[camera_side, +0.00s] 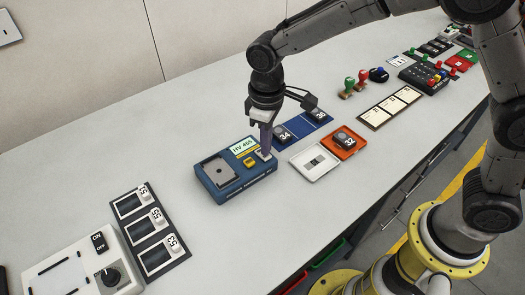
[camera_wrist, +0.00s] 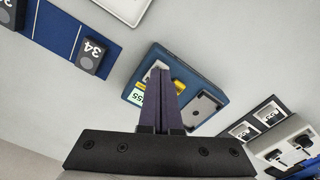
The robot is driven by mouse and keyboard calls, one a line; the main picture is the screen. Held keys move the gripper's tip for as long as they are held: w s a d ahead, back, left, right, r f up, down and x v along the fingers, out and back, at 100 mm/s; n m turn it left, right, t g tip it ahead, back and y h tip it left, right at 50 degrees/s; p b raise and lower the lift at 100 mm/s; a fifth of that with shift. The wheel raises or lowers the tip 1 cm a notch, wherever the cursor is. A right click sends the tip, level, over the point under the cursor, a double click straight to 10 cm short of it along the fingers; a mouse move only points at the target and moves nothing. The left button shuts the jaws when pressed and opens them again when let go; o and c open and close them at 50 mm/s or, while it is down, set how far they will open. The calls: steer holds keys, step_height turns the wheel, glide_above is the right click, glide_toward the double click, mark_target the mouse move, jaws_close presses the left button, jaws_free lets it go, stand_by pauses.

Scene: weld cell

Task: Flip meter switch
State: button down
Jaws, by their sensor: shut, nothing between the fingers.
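The blue meter (camera_side: 236,184) stands on the table with a lit display (camera_side: 244,145) reading about HV 455, a yellow button (camera_side: 249,162) and a grey square plate. A small pale switch (camera_side: 264,155) sits at its right end. My gripper (camera_side: 266,151) points down with its fingers shut and empty, the tips at or just above the switch; whether they touch is unclear. In the wrist view the shut fingers (camera_wrist: 160,75) reach over the meter (camera_wrist: 146,59) and partly cover its display (camera_wrist: 135,97) and yellow button. The switch's position cannot be told.
Right of the meter are a white tray (camera_side: 315,162), an orange tray (camera_side: 346,152) with a block marked 32, and a blue mat (camera_side: 303,125) with numbered blocks. Left are a black three-slot panel (camera_side: 149,232) and a white ON/OFF box (camera_side: 88,265). The table in front of the meter is clear.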

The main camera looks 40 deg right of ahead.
steer(key=shift+f, duration=0.85)
stand_by(0.4)
steer(key=shift+r, duration=0.1)
steer(key=shift+r, duration=3.45)
steer(key=s+d+r+m+t, duration=0.2)
steer(key=s+d+r, duration=0.1)
steer(key=d+r, duration=0.35)
steer(key=s+d+r+m+t, duration=0.1)
steer(key=s+d+r+t, duration=0.15)
steer(key=d+r, duration=0.4)
steer(key=s+d+f+m, duration=0.1)
steer(key=s+d+f, duration=0.1)
steer(key=s, duration=0.6)
steer(key=s+d+f+m+t, duration=0.1)
steer(key=s+d+f+m, duration=0.1)
steer(key=s, duration=0.7)
steer(key=shift+d+f, duration=0.4)
steer(key=shift+d, duration=0.5)
